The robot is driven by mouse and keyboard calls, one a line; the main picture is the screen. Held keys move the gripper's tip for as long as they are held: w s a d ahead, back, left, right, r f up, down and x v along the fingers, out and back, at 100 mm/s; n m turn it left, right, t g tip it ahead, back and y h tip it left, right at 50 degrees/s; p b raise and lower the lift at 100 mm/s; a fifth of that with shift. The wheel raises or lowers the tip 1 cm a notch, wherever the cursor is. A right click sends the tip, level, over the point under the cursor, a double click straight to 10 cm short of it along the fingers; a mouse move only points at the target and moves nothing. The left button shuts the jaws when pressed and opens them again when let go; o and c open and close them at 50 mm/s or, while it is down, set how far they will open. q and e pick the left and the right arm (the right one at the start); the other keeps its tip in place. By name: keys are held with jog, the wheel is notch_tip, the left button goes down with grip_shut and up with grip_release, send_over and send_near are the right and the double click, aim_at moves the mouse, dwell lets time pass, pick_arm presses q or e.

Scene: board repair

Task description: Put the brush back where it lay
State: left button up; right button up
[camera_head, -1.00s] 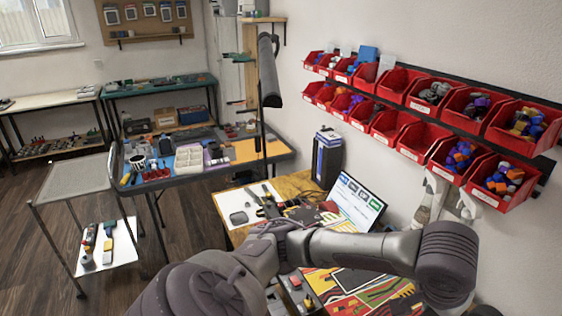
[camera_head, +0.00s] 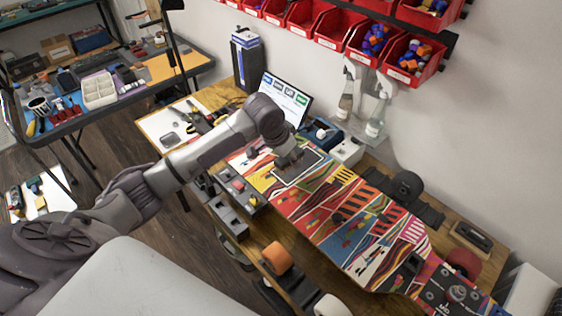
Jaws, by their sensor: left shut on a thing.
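My left arm comes in from the left and reaches over the bench. Its gripper (camera_head: 290,160) points down above the far left end of the colourful patterned skateboard deck (camera_head: 335,210), near a dark rectangular outline there. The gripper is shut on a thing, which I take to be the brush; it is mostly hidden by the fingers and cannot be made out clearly. Whether it touches the surface below, I cannot tell. My right gripper is not in view.
A tablet screen (camera_head: 284,100) stands behind the gripper, with a blue device (camera_head: 322,133) and spray bottles (camera_head: 374,115) to its right. Pliers and other tools lie on a white sheet (camera_head: 165,122) at the left. Red bins (camera_head: 410,62) line the wall. An orange wheel (camera_head: 277,257) is at the front.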

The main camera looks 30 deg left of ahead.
aim_at(282, 162)
pick_arm(q)
jog(key=a+f, duration=0.1)
jog(key=w+a+f, duration=0.1)
jog(key=a, duration=0.1)
jog(key=shift+w, duration=0.2)
notch_tip(282, 162, down, 3)
jog(key=shift+p, duration=0.7)
jog(key=shift+f, duration=0.5)
jog(key=o, duration=1)
jog(key=shift+f, duration=0.15)
jog(key=shift+o, duration=0.2)
